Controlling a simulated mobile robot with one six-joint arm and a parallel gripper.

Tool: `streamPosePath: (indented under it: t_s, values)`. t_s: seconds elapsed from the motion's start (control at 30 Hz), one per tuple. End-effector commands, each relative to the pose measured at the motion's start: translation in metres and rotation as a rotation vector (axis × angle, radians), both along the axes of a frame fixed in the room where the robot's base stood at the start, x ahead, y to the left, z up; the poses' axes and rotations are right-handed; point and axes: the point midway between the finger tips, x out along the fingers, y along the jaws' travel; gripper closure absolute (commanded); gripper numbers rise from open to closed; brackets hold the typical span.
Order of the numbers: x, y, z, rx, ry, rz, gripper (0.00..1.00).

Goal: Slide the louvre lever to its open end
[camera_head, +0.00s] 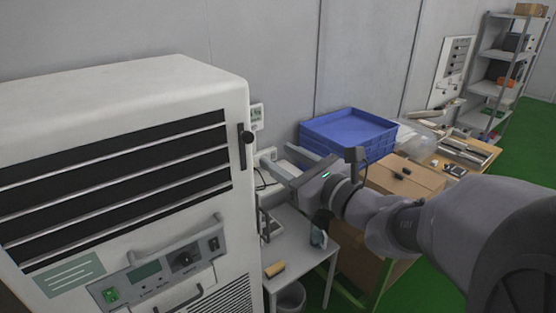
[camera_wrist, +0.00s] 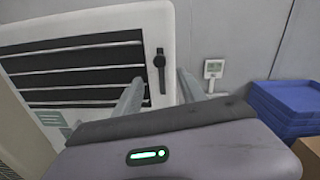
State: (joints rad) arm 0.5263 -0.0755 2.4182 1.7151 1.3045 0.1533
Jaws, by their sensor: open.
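The louvre lever is a small dark knob (camera_head: 247,137) on a black vertical slot (camera_head: 242,158) at the right edge of the white cabinet's front. The knob sits in the upper part of the slot. The wrist view also shows the knob (camera_wrist: 159,61), upright and clear, beside the dark louvres (camera_wrist: 80,70). My gripper (camera_head: 278,156) is open and empty, to the right of the lever in the head view. In the wrist view its fingers (camera_wrist: 160,80) stand apart, either side of the slot's line. No contact with the lever shows; the exact gap cannot be told.
The white cabinet (camera_head: 120,85) has a control panel (camera_head: 160,270) and handles below the louvres. A small wall display (camera_head: 257,116) is behind. Blue crates (camera_head: 350,130), a cardboard box (camera_head: 405,180) and a small table (camera_head: 310,245) are to the right.

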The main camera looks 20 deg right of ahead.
Motion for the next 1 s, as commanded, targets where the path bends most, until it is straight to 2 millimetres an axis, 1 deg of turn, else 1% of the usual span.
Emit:
streamPosePath:
  t_s: [0.03,0.1,0.2,0.3,0.4,0.63,0.67,0.7,0.73,0.77,0.8,0.83,0.87,0.9,0.93,0.97,1.0]
  values:
    - [-0.014,-0.007,0.0,0.0,-0.001,-0.007,0.52]
    - [-0.032,-0.014,0.0,0.0,0.0,-0.007,0.52]
    - [-0.051,-0.022,0.0,0.0,0.0,-0.006,0.52]
    - [-0.062,-0.025,0.0,0.001,-0.001,-0.003,0.52]
    - [-0.066,-0.026,0.0,0.001,0.001,0.0,0.52]
    - [-0.066,-0.025,0.0,0.0,0.001,0.002,0.52]
    - [-0.067,-0.023,-0.002,-0.007,0.003,0.007,0.52]
    - [-0.068,-0.015,-0.008,-0.03,0.01,0.03,0.52]
    - [-0.07,-0.004,-0.015,-0.062,0.019,0.061,0.52]
    - [-0.074,0.01,-0.027,-0.11,0.033,0.107,0.52]
    - [-0.082,0.035,-0.047,-0.2,0.054,0.187,0.52]
    - [-0.092,0.056,-0.067,-0.287,0.071,0.26,0.52]
    - [-0.104,0.076,-0.088,-0.389,0.087,0.341,0.52]
    - [-0.123,0.1,-0.119,-0.541,0.099,0.455,0.52]
    - [-0.139,0.115,-0.144,-0.666,0.104,0.541,0.52]
    - [-0.156,0.125,-0.168,-0.799,0.1,0.626,0.52]
    - [-0.178,0.132,-0.199,-0.991,0.085,0.735,0.52]
